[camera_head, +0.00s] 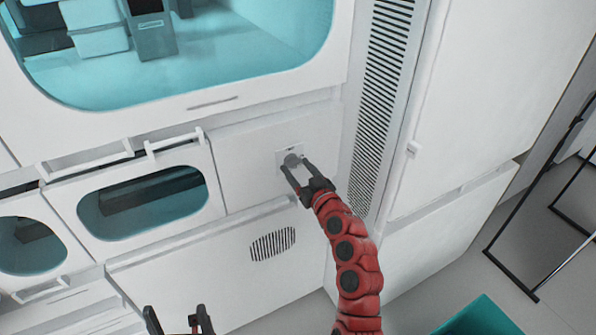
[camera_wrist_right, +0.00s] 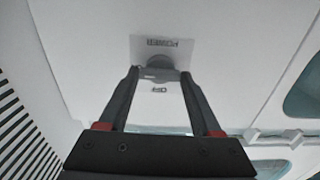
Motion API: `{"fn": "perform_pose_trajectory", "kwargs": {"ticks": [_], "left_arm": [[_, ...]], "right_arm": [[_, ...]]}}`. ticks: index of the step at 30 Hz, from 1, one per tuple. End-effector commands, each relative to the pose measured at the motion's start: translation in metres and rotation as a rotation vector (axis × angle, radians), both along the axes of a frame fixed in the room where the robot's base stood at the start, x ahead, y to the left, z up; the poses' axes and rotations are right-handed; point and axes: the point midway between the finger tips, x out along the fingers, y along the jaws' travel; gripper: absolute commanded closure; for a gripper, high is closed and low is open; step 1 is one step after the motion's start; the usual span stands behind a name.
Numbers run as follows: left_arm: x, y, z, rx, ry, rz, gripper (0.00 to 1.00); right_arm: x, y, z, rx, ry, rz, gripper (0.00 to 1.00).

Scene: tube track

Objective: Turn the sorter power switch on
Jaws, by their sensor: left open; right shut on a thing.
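The sorter power switch is a round grey knob (camera_head: 291,158) on a small light plate on the white machine front. In the right wrist view the knob (camera_wrist_right: 159,61) sits between my fingertips. Lettering that looks like POWER (camera_wrist_right: 162,42) and a smaller mark that looks like OFF (camera_wrist_right: 159,89) show upside down on the plate. My right gripper (camera_head: 294,165) is shut on the knob, one finger on each side. Which way the knob points is hard to tell. My left gripper (camera_head: 179,318) is open and empty at the bottom edge, away from the switch.
A vent grille (camera_head: 380,90) runs up the machine right of the switch. Windowed drawers with handles (camera_head: 174,140) lie to its left, and a large teal-lit window (camera_head: 215,50) is above. A teal bin (camera_head: 482,318) and a black metal frame (camera_head: 512,226) stand at the right.

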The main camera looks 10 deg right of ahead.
Motion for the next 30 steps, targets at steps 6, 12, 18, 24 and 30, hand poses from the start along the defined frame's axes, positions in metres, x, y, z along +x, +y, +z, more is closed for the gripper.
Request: {"fn": "perform_pose_trajectory", "kwargs": {"ticks": [6,12,18,24,30], "left_arm": [[0.000,0.000,0.000,0.000,0.000,0.000,0.11],[0.000,0.000,0.000,0.000,0.000,0.000,0.11],[0.000,0.000,0.000,0.000,0.000,0.000,0.11],[0.000,0.000,-0.003,0.000,0.000,0.000,0.11],[0.000,0.000,-0.011,0.000,0.000,0.000,0.11]], "right_arm": [[0.000,0.000,0.001,0.001,-0.001,0.000,0.24],[0.000,0.000,0.000,-0.001,0.000,0.000,0.04],[0.000,0.000,0.000,-0.002,-0.001,0.000,0.04],[-0.015,-0.006,-0.002,-0.001,0.001,0.000,0.04],[-0.052,-0.020,-0.002,-0.003,-0.002,-0.003,0.04]]}}
